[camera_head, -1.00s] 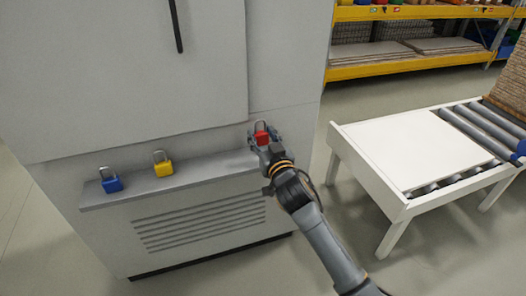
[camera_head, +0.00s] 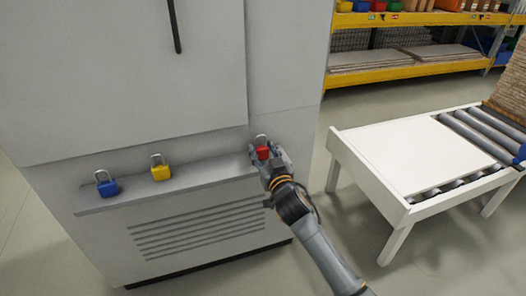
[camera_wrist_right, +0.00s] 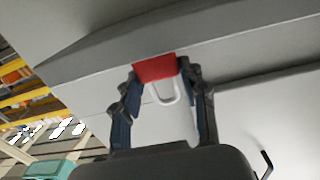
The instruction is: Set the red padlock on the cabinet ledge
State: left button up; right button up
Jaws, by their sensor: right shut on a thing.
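The red padlock (camera_head: 263,153), with a grey shackle on top, is at the right end of the cabinet ledge (camera_head: 205,173). My right gripper (camera_head: 270,160) is shut on it, coming from the lower right. In the right wrist view, the red body (camera_wrist_right: 155,68) lies between the fingertips of my right gripper (camera_wrist_right: 160,82), with the pale shackle below it in the picture. The padlock is at or just above the ledge; I cannot tell whether it touches. My left gripper is not in view.
A blue padlock (camera_head: 108,188) and a yellow padlock (camera_head: 160,171) stand on the left part of the ledge, with bare ledge right of the yellow one. The grey cabinet (camera_head: 100,80) rises behind. A white roller table (camera_head: 415,150) stands to the right.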

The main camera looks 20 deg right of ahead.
jog(key=o, duration=1.2)
jog(key=shift+f, duration=0.1)
jog(key=shift+c, duration=0.2)
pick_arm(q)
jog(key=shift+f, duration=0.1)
pick_arm(e)
jog(key=shift+r, duration=0.2)
jog(key=shift+s, duration=0.3)
jog(key=s+p, duration=0.2)
jog(key=s, duration=1)
jog(key=s+d+f+g+h, duration=0.1)
jog(key=s+f+g, duration=0.25)
jog(key=f, duration=0.35)
jog(key=s+d+f+g, duration=0.2)
jog(key=s+f+g, duration=0.1)
jog(key=s+f, duration=0.3)
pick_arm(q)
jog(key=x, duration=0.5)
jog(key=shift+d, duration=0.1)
pick_arm(e)
jog(key=s+a+f+g, duration=0.1)
jog(key=s+f+g, duration=0.3)
jog(key=s, duration=0.5)
jog(key=s+a+f+n+g, duration=0.1)
jog(key=s+f+g, duration=0.3)
jog(key=s, duration=0.5)
notch_tip(320, 180, down, 2)
jog(key=shift+s+n+y, duration=0.2)
jog(key=shift+n+y, duration=0.1)
jog(key=shift+y, duration=0.1)
